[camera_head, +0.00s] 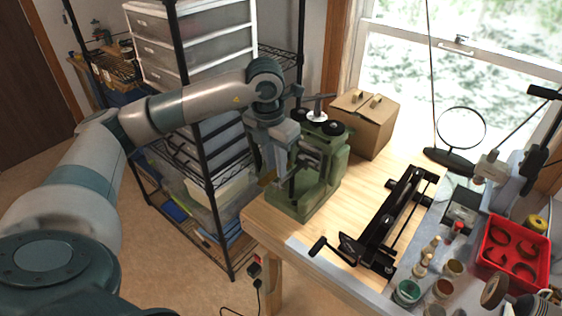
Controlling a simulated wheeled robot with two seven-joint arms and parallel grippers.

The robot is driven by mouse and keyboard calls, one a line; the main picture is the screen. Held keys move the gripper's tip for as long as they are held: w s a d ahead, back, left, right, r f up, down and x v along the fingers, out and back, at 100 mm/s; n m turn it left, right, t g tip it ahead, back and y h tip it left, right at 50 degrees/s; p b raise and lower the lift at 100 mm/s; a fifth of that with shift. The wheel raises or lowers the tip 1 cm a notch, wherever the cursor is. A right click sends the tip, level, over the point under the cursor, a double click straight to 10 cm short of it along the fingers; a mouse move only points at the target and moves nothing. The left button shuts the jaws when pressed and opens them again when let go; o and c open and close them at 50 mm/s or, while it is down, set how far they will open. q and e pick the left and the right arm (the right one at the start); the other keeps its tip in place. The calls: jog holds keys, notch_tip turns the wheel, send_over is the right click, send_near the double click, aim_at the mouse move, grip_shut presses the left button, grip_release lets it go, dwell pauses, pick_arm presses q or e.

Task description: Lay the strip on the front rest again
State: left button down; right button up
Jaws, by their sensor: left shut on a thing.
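My left gripper (281,183) hangs at the front left side of the green machine (328,170) on the near-left part of the bench, pointing down. It is shut on a small brass-coloured piece, the strip (267,179), of which only a short part shows beside the fingers. The gripper and wrist cover much of the machine's front, so the front rest cannot be made out. I cannot tell whether the strip touches it. My right gripper is not in view.
A cardboard box (364,123) stands behind the machine. A black long-bedded tool (385,226) lies to the right on the wooden bench (268,217). Small jars, a red tray (511,252) and a magnifier (461,128) are further right. A wire rack (205,150) stands left.

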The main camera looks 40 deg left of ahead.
aim_at(289, 161)
pick_arm(q)
jog(key=shift+w+f, duration=0.1)
jog(key=shift+w, duration=0.1)
jog(key=shift+w+f, duration=0.25)
jog(key=shift+w, duration=0.15)
jog(key=shift+w+d+f, duration=0.1)
jog(key=shift+w+f, duration=0.3)
jog(key=shift+w, duration=0.3)
jog(key=shift+w+f, duration=0.35)
jog(key=shift+w, duration=0.25)
jog(key=shift+w+d+f+b, duration=0.1)
jog(key=shift+w+f+b, duration=0.65)
jog(key=shift+b, duration=0.15)
jog(key=shift+w+f, duration=0.25)
jog(key=shift+w, duration=0.05)
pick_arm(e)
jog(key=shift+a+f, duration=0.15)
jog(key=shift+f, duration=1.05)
pick_arm(q)
jog(key=shift+b, duration=0.3)
jog(key=shift+f+b, duration=0.35)
jog(key=shift+f, duration=0.05)
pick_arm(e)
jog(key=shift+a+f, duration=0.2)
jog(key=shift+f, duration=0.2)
